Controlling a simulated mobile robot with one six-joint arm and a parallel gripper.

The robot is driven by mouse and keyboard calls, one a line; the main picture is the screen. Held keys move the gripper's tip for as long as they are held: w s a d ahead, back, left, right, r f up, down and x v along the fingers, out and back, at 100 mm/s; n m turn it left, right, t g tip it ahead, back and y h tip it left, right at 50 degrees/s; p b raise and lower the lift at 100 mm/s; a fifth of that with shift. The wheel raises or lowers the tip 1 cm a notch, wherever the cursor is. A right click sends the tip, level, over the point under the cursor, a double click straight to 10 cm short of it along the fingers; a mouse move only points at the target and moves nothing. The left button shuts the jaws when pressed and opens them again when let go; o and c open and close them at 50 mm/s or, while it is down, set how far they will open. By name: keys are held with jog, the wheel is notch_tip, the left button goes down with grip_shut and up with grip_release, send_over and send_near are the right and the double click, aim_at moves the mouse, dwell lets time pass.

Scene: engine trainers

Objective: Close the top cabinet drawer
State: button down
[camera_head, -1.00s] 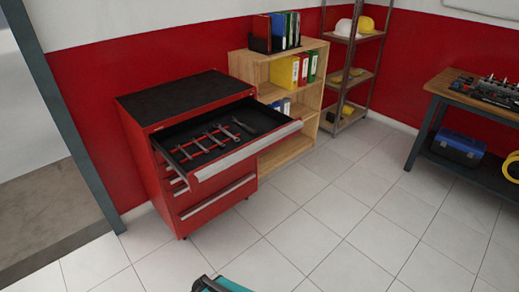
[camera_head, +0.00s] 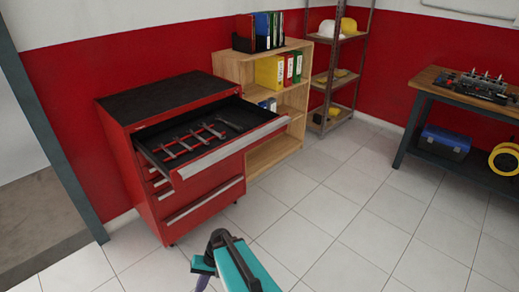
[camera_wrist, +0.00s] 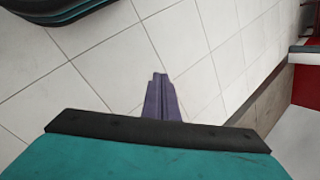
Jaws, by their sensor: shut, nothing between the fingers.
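The red cabinet (camera_head: 205,205) with a black top stands against the red wall, left of centre in the head view. Its top drawer (camera_head: 232,147) is pulled far out, with a silver handle strip along its front edge. Several wrenches (camera_head: 190,141) lie in its black inside. The lower drawers look shut, though the ones just below are partly hidden by the open drawer. My gripper (camera_wrist: 161,98) shows purple fingers pressed together, empty, over bare floor in the wrist view. In the head view my teal arm is at the bottom, in front of the cabinet and apart from the drawer.
A wooden shelf (camera_head: 268,158) with binders stands right beside the cabinet, close to the open drawer. A metal rack (camera_head: 352,100) with helmets is farther right. A workbench (camera_head: 432,97) stands at the right. The tiled floor (camera_head: 340,215) in front is clear.

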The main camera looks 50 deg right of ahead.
aim_at(260, 142)
jog(key=w+d+r+m+t+b, duration=0.25)
jog(key=w+d+r, duration=0.2)
jog(key=d, duration=0.35)
jog(key=w+d+r+m+t+b, duration=0.25)
jog(key=d+r+t, duration=0.2)
jog(key=d, duration=0.35)
jog(key=w+d+r+m+t+b, duration=0.1)
jog(key=w+d+r+t+b, duration=0.1)
jog(key=w+d+r, duration=0.45)
jog(key=s+d+r+m+t+h+b, duration=0.1)
jog(key=s+d+r+t+h+b, duration=0.1)
jog(key=s+d+r, duration=0.2)
jog(key=s+d+r+m+t+h+b, duration=0.2)
jog(key=s+d+r+t, duration=0.1)
jog(key=d+r, duration=0.6)
jog(key=s+d+r+m+t+h+b, duration=0.2)
jog(key=d+r, duration=0.5)
jog(key=d, duration=0.6)
jog(key=s+t, duration=0.1)
jog(key=s, duration=0.1)
jog(key=shift+s, duration=0.35)
jog(key=shift+w, duration=0.1)
